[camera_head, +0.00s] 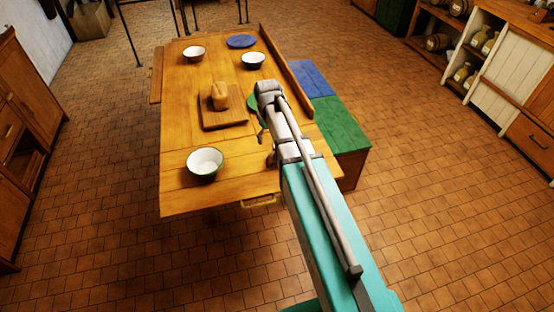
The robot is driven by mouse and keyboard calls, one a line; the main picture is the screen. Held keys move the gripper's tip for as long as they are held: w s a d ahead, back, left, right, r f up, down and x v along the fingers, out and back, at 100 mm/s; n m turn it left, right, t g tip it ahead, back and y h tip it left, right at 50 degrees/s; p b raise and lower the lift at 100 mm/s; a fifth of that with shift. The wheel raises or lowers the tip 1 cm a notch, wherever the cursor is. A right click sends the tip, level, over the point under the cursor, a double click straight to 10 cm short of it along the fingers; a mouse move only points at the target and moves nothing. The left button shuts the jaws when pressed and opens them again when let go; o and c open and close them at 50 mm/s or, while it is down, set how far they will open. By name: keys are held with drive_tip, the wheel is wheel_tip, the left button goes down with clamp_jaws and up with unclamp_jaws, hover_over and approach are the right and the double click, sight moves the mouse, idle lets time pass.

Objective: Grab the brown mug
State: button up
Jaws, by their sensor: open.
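No brown mug can be made out for certain. A tan-brown object (219,95), which looks more like a loaf of bread than a mug, sits on a wooden cutting board (230,123) at the middle of the table (185,125). My arm reaches over the table's right side. My gripper (262,136) shows only in part below the arm's end, small and dark, right of the board. It is open, and nothing is seen in it. The arm hides part of the table behind it, including much of a green plate (252,101).
A white bowl (205,162) stands near the table's front; two more bowls (194,53) (253,60) and a blue plate (241,41) are at the back. A bench with green (340,124) and blue tops stands right. Cabinets line both sides; the floor between is clear.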

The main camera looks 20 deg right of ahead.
sight(270, 154)
drive_tip(key=shift+f+b, duration=2.1)
drive_tip(key=shift+f, duration=0.25)
drive_tip(key=shift+d+f+b, duration=0.2)
drive_tip(key=shift+f+b, duration=2.4)
drive_tip(key=shift+c, duration=0.3)
drive_tip(key=c, duration=1.1)
